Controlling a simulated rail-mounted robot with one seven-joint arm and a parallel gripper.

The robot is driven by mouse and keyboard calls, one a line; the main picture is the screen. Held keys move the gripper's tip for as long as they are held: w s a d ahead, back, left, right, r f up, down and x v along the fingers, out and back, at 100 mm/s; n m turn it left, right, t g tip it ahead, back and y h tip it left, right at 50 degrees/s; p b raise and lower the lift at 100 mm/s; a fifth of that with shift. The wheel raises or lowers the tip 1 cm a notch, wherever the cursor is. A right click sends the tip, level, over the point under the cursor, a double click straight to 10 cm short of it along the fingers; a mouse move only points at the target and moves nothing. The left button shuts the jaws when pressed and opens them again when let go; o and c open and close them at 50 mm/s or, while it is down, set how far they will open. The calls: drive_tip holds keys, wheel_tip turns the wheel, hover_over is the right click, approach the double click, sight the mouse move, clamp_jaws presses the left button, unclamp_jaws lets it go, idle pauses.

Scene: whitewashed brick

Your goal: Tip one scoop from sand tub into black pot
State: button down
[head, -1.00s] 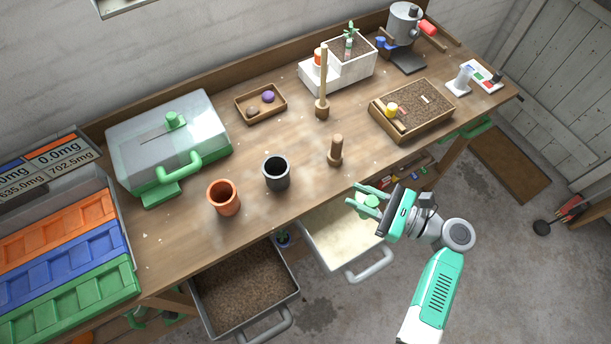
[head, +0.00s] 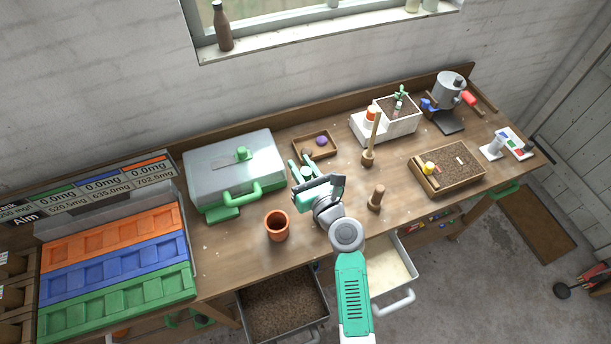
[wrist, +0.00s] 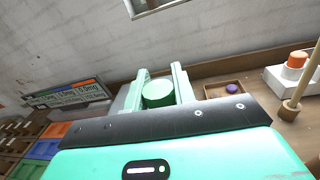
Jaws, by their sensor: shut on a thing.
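My gripper (head: 302,168) is over the bench, right of the grey-and-green case, with its fingers pointing toward the back wall. In the wrist view its two green fingers (wrist: 160,80) are closed on a round green piece (wrist: 158,94), which looks like the scoop's handle. The scoop's bowl, and any sand in it, is hidden. The sand tub (head: 392,262), with pale sand, is at the bench's front, partly behind my arm. The black pot is hidden in both current views; my gripper and wrist cover its earlier spot.
A terracotta pot (head: 277,226) stands close left of my wrist. A soil tub (head: 283,303) is below the front edge. Right of my arm stand a short wooden dibber (head: 376,198) and a taller one (head: 368,155). A small wooden tray (head: 327,150) lies behind.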

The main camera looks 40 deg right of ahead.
drive_tip(key=shift+d+f, duration=0.25)
drive_tip(key=shift+f, duration=0.05)
drive_tip(key=d+f+m+b, duration=0.1)
drive_tip(key=f, duration=0.1)
drive_tip(key=d+f+m+b, duration=0.1)
drive_tip(key=f+b, duration=0.1)
drive_tip(key=d+f+m+b, duration=0.1)
drive_tip(key=f, duration=0.2)
drive_tip(key=shift+d+m+g, duration=0.3)
drive_tip(key=shift+d+m, duration=0.1)
drive_tip(key=shift+f+b, duration=0.3)
drive_tip(key=shift+f, duration=0.05)
